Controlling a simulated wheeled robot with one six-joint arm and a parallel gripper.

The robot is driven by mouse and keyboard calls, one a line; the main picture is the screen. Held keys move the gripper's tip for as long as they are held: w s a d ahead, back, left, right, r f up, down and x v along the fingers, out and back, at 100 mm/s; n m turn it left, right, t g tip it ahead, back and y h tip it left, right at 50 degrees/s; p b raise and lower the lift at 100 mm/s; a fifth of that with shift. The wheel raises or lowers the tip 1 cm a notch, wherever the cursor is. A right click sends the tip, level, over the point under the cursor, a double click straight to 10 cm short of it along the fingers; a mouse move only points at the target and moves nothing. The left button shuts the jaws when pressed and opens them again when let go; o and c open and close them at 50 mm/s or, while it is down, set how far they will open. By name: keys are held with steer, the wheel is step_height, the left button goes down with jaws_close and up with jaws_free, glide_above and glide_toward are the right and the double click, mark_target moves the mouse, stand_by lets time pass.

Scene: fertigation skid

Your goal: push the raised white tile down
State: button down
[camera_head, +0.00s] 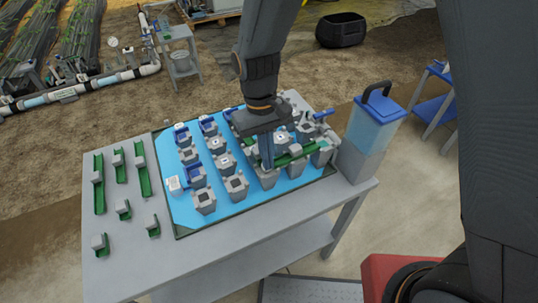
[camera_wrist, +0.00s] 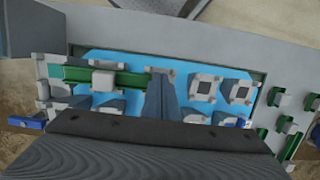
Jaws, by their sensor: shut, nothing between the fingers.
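My gripper (camera_head: 266,165) points down over the right half of the blue board, fingers together and empty. In the wrist view its fingers (camera_wrist: 160,85) come down in front of a grey block. Small white tiles sit on several grey blocks, such as one tile (camera_head: 225,162) left of my gripper and another (camera_head: 282,135) behind it to the right. A white piece (camera_head: 174,184) stands at the board's left edge. I cannot tell which tile is raised; my gripper and wrist hide part of the middle blocks.
A green bar (camera_head: 295,155) with a grey slider lies beside my fingers; it also shows in the wrist view (camera_wrist: 130,80). Grey blocks (camera_head: 236,185) crowd the blue board (camera_head: 180,212). A blue-lidded container (camera_head: 372,130) stands at the right. Green rails (camera_head: 99,190) lie left.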

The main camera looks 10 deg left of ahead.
steer(key=shift+f+b, duration=0.3)
steer(key=shift+f, duration=0.6)
steer(key=shift+r, duration=0.1)
steer(key=shift+r+p, duration=3.4)
steer(key=shift+r, duration=0.6)
steer(key=s+d+r+m+t+b, duration=0.1)
steer(key=d+r+m+b, duration=0.1)
steer(key=d, duration=1)
steer(key=s+d+r+m+t+y+b, duration=0.1)
steer(key=d+r+m+t, duration=0.1)
steer(key=d, duration=1)
steer(key=shift+s+d+r+m+b, duration=0.35)
steer(key=shift+r+m, duration=0.15)
steer(key=shift+m, duration=0.7)
